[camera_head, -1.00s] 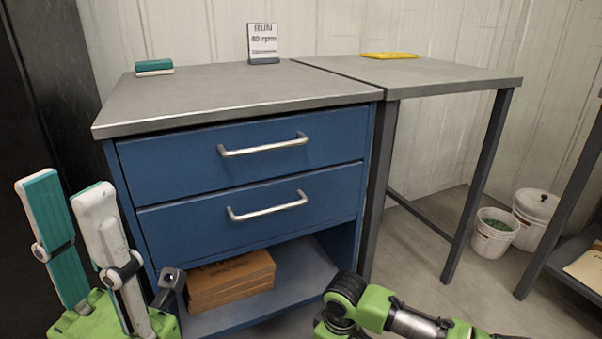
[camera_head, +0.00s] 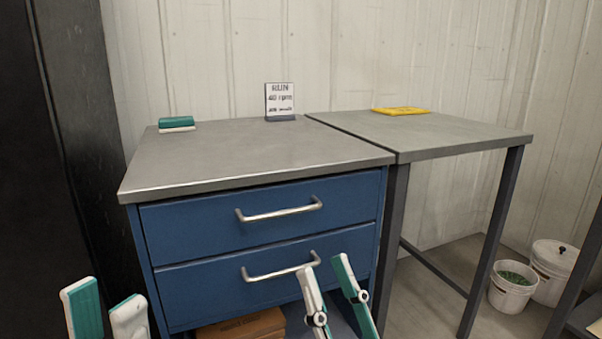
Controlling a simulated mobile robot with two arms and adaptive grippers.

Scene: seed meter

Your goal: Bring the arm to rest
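My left gripper (camera_head: 103,292) shows at the bottom left in the head view, in front of the dark panel and the cabinet's left side. Its two white and teal fingers point up and stand apart, with nothing between them. My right gripper (camera_head: 325,268) is at the bottom middle, in front of the lower blue drawer (camera_head: 230,282). Its two fingers also point up, apart and empty. Whether they touch the drawer front cannot be told. The rest of both arms is below the picture.
The blue cabinet has a grey top (camera_head: 240,152) with a green and white block (camera_head: 177,124) and a sign (camera_head: 280,101). A grey table (camera_head: 440,135) at right holds a yellow item (camera_head: 401,110). Brown boxes (camera_head: 245,325) lie under the drawers. Buckets (camera_head: 512,288) stand on the floor.

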